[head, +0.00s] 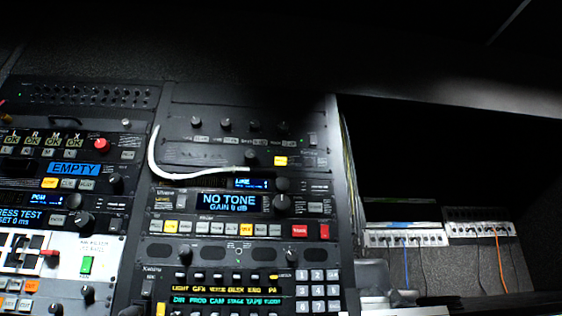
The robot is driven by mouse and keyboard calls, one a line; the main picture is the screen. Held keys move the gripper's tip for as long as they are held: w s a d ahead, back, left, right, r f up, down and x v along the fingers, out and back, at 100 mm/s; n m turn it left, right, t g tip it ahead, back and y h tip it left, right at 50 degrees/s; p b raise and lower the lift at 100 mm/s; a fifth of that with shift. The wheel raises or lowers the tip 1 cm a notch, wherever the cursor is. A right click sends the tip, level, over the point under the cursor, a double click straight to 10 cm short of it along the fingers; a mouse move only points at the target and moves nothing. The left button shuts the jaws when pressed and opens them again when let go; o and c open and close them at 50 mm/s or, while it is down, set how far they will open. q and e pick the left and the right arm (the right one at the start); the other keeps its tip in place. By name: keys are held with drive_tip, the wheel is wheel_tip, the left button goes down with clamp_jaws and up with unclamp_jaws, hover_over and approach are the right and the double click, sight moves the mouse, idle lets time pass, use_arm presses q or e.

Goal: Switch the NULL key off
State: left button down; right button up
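A rack unit in the middle has a blue display (230,203) reading "NO TONE" and "GAIN 0 dB". The key legends are too small to read, so I cannot tell which one is NULL. Neither of my grippers is in view.
A white cable (185,174) curves across the panel above the display. Other rack units with a display (74,170) reading "EMPTY" stand at left. A numeric keypad (318,290) is below. Patch strips (405,239) with blue and orange cables are at right.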

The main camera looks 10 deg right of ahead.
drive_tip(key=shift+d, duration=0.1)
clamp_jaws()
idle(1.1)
